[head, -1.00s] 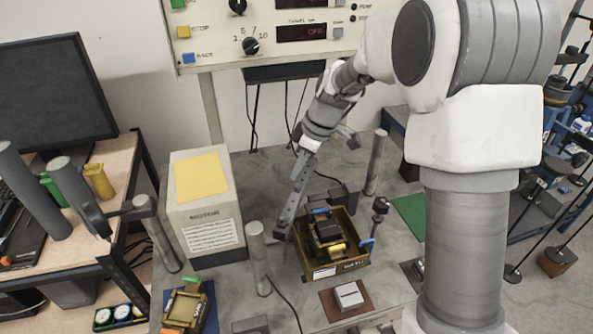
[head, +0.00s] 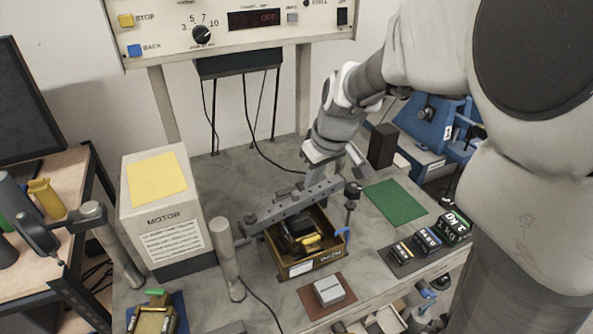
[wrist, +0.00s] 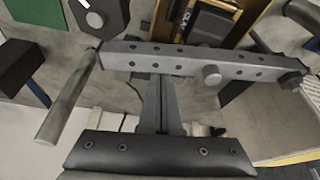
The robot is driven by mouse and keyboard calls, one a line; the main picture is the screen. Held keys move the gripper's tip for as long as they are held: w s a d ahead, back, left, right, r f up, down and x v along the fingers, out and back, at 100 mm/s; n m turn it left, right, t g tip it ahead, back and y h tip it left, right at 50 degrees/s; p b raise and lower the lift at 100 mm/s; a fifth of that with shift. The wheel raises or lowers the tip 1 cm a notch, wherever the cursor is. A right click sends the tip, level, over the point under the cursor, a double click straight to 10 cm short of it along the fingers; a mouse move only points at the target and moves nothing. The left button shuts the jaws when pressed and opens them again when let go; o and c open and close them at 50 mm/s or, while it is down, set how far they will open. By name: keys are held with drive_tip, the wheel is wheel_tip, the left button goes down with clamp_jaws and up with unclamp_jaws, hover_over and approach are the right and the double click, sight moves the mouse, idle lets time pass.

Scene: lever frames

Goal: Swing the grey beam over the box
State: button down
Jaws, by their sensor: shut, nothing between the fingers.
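The grey beam (head: 292,207) is a long bar with a row of holes. In the head view it lies across the back part of the open brown box (head: 325,262), above its rim. The beam also crosses the wrist view (wrist: 190,62), with a round knob on its side. My gripper (head: 317,177) is behind the beam, toward its right half. In the wrist view my shut fingers (wrist: 160,82) reach to the beam's side with nothing between them. I cannot tell whether they press on it. Dark and yellow items lie in the box.
A grey post (head: 231,265) stands left of the box, with the motor housing (head: 160,205) beyond it. A black-knobbed stand (head: 351,200) is close to the beam's right end. A green mat (head: 395,202) and several weights (head: 428,240) lie to the right.

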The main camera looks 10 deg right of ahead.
sight(321, 190)
drive_tip(key=shift+s+d+m, duration=0.25)
drive_tip(key=shift+s+m, duration=0.05)
drive_tip(key=shift+s, duration=0.15)
drive_tip(key=shift+s+d+b, duration=0.15)
drive_tip(key=shift+s+d, duration=0.1)
drive_tip(key=shift+s, duration=0.2)
drive_tip(key=shift+s+d+b, duration=0.15)
drive_tip(key=shift+s+d, duration=0.05)
drive_tip(key=shift+s, duration=0.25)
